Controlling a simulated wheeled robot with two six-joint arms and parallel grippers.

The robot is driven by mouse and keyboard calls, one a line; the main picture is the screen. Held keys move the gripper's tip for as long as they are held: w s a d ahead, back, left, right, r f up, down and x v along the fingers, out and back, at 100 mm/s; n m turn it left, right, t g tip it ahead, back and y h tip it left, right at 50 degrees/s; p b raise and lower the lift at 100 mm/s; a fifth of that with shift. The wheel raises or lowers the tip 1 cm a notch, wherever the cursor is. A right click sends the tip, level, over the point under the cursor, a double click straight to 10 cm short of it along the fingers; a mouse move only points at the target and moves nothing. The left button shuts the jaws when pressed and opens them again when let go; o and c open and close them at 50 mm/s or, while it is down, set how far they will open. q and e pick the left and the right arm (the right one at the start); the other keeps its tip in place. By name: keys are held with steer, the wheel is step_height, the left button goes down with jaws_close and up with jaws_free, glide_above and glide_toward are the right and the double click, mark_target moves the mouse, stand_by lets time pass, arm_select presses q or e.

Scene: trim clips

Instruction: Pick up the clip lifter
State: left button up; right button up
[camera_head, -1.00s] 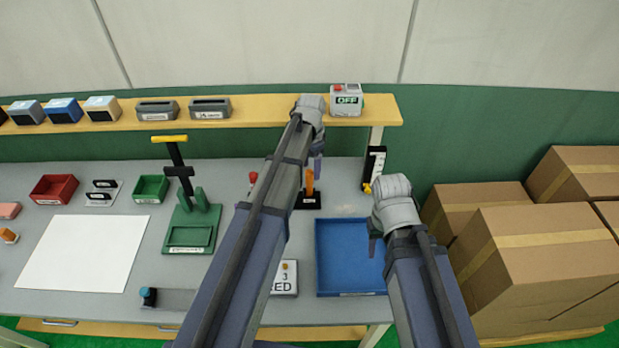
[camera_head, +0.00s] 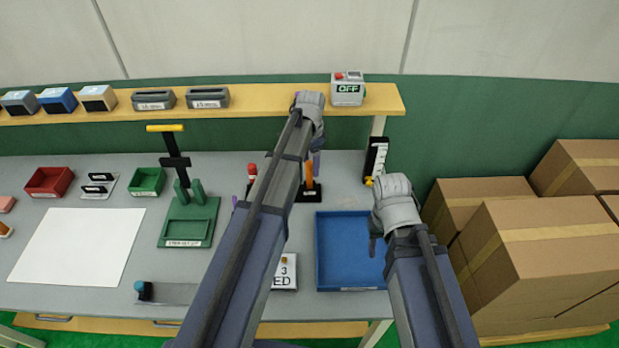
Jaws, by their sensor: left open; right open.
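An orange-handled tool (camera_head: 309,174) stands upright in a black holder (camera_head: 308,194) at the back of the grey bench. It may be the clip lifter, but I cannot read its label. My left arm partly covers this spot. My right gripper (camera_head: 376,244) is open and empty above the right side of the blue tray (camera_head: 346,217). A red-topped item (camera_head: 252,170) is partly hidden behind my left arm.
A black upright gauge (camera_head: 376,160) stands behind my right gripper. A shelf (camera_head: 270,107) with a box reading OFF (camera_head: 348,90) runs along the back. A green press (camera_head: 187,222) and white sheet (camera_head: 77,245) lie left. Cardboard boxes (camera_head: 540,250) stand right.

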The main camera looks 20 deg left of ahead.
mark_target(309, 171)
arm_select(q)
steer(key=f+b, duration=0.3)
steer(key=f, duration=0.1)
steer(key=shift+a+f+b, duration=0.2)
steer(key=shift+b, duration=0.1)
steer(key=shift+r, duration=0.1)
jaws_close()
